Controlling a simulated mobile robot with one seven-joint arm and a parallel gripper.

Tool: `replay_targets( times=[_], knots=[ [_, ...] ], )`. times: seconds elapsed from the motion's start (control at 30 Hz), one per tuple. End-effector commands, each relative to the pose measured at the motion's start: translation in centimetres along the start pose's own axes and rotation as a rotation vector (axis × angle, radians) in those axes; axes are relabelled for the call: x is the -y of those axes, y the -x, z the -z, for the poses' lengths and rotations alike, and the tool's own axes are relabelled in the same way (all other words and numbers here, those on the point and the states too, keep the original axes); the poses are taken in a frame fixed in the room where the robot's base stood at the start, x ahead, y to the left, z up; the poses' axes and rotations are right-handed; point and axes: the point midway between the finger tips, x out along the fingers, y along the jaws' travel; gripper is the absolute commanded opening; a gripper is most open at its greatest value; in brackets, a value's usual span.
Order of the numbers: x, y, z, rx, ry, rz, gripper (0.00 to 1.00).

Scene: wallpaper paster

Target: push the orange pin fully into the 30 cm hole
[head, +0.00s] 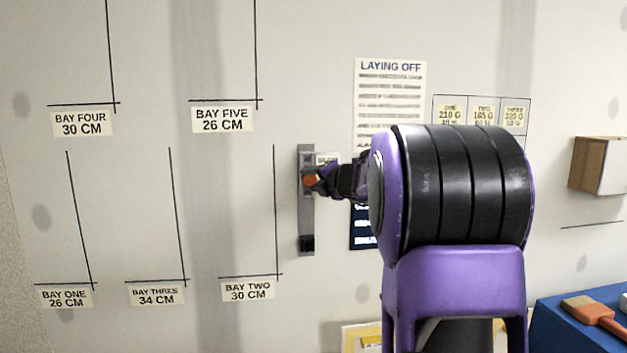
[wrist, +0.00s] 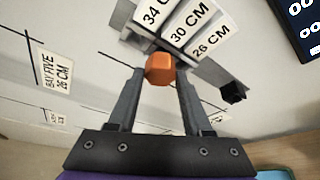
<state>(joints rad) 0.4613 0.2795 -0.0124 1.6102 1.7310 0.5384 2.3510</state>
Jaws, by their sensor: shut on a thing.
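The orange pin (head: 310,180) is at the upper part of a grey upright bar (head: 307,222) on the wall. In the wrist view the pin (wrist: 160,68) shows as an orange block between the fingertips of my gripper (wrist: 158,85), which is shut on it. The bar carries a 34 CM label (wrist: 158,12), a 30 CM label (wrist: 190,22) and a 26 CM label (wrist: 212,42). The pin and fingers hide the holes, so I cannot tell which hole the pin is at or how deep it sits.
A dark block (head: 307,244) is at the bar's lower end. Bay labels such as BAY TWO (head: 248,290) are on the wall to the left. A LAYING OFF sheet (head: 390,85) hangs behind my arm. A wooden box (head: 590,165) and a blue surface with a brush (head: 592,310) are at right.

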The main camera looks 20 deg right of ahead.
Motion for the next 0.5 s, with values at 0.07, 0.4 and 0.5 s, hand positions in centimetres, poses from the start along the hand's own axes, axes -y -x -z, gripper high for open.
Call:
replay_targets(
  times=[0.07, 0.4, 0.5],
  knots=[
    [-0.1, -0.2, -0.1, 0.0, 0.0, 0.0, 0.0],
    [-0.1, -1.0, -0.4, 0.0, -0.001, 0.0, 0.0],
    [-0.1, -1.2, -0.5, 0.0, -0.001, 0.0, 0.0]
  ],
)
